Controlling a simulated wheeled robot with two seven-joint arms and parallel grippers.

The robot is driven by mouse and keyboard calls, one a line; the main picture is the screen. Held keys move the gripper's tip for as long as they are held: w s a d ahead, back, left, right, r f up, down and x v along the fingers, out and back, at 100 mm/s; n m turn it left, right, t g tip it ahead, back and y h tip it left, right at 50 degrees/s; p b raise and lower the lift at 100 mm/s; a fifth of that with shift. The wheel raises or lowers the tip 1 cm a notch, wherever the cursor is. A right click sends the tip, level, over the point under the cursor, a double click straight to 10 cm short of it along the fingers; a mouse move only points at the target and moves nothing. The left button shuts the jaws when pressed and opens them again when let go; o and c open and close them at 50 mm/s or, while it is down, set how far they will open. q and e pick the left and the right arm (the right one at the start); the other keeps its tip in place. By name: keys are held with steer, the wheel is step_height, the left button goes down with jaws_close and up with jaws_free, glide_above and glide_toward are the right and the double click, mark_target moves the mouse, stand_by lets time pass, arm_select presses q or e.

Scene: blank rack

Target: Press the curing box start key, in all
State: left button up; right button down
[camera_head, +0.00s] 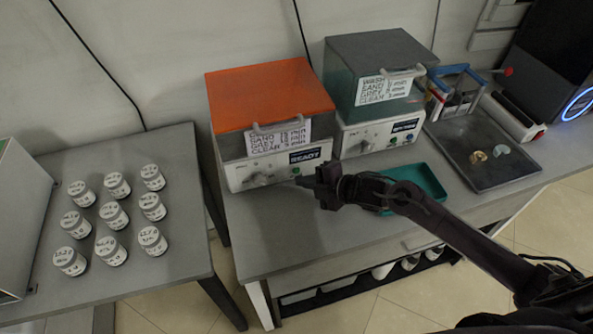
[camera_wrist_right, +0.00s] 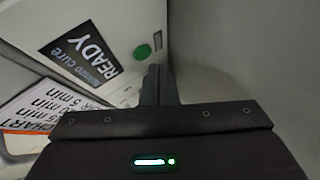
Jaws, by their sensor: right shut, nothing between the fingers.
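The curing box (camera_head: 270,115) has an orange lid and a white front panel, and stands on the grey bench. Its display (camera_head: 304,156) reads READY; the display also shows in the right wrist view (camera_wrist_right: 92,57). A round green key (camera_wrist_right: 143,52) sits on the panel beside the display; it also shows in the head view (camera_head: 296,171). My right gripper (camera_head: 304,182) is shut and empty, its tips just in front of the panel near the green key. In the right wrist view the fingertips (camera_wrist_right: 158,72) appear beside the key; contact cannot be told. My left gripper is not in view.
A similar box with a green-grey lid (camera_head: 375,60) stands to the right. A teal tray (camera_head: 425,180) lies behind my right forearm. A dark tray (camera_head: 487,178) holds small pieces. Several white-lidded jars (camera_head: 113,214) stand on the left table.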

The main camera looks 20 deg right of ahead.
steer(key=shift+w, duration=0.1)
steer(key=shift+w, duration=0.4)
steer(key=shift+w+b, duration=0.35)
steer(key=shift+b, duration=0.15)
stand_by(0.7)
steer(key=shift+s, duration=0.1)
steer(key=shift+s+p, duration=0.5)
steer(key=shift+s, duration=0.2)
steer(key=shift+s+d+r+p, duration=0.1)
steer(key=shift+s+p, duration=1.05)
steer(key=shift+s, duration=1.35)
